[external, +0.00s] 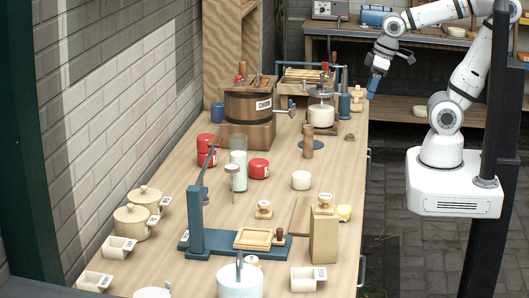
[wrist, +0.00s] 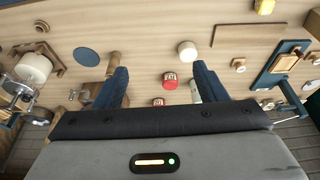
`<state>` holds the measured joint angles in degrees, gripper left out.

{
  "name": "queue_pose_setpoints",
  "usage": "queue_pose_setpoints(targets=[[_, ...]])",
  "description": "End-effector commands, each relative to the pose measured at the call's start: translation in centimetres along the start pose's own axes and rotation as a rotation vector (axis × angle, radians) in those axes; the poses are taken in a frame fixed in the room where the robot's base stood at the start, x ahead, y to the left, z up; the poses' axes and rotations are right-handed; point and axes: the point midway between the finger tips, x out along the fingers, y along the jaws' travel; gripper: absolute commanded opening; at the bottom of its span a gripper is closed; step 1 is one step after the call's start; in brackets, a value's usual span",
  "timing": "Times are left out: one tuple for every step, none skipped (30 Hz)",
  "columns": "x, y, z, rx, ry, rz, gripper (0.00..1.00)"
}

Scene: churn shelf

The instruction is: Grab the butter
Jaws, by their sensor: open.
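A small yellow lump (external: 343,212), which looks like the butter, lies on the wooden table near its right edge, just right of a tall wooden block. In the wrist view a yellow piece (wrist: 264,6), likely the same one, sits at the top edge, partly cut off. My gripper (external: 372,90) hangs in the air past the table's right edge, toward the back and well away from the yellow lump. In the wrist view its two blue fingers (wrist: 161,78) are spread apart, with nothing held between them.
The tall wooden block (external: 324,236) stands beside the yellow lump, and a flat brown board (external: 300,216) lies to its left. A white cylinder (external: 301,180), red tins (external: 259,168) and a wooden churn (external: 249,102) stand farther back. A blue lever press (external: 196,222) stands left.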

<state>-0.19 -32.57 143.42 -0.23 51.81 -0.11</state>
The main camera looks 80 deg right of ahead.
Motion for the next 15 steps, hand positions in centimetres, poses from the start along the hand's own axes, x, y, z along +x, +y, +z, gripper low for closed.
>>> queue_pose_setpoints(targets=[[0.0, 0.0, 0.0, 0.0, 0.0, 0.0, 0.66], [0.0, 0.0, 0.0, 0.0, 0.0, 0.0, 0.66], [0.0, 0.0, 0.0, 0.0, 0.0, 0.0, 0.66], [0.0, 0.0, 0.0, 0.0, 0.0, 0.0, 0.66], [0.0, 0.0, 0.0, 0.0, 0.0, 0.0, 0.66], [0.0, 0.0, 0.0, 0.0, 0.0, 0.0, 0.66], [0.1, -0.1, -0.1, 0.0, -0.002, -0.001, 0.66], [0.2, -0.2, -0.2, -0.001, -0.004, -0.003, 0.66], [0.5, -0.5, -0.4, -0.002, -0.01, -0.007, 0.66], [0.8, -0.9, -0.6, -0.003, -0.016, -0.01, 0.66], [1.2, -1.3, -0.9, -0.004, -0.024, -0.015, 0.66], [1.9, -2.1, -1.4, -0.005, -0.037, -0.022, 0.66], [2.5, -2.8, -1.8, -0.006, -0.048, -0.028, 0.66], [3.1, -3.7, -2.2, -0.006, -0.06, -0.034, 0.66], [4.1, -4.9, -2.8, -0.006, -0.08, -0.041, 0.66]])
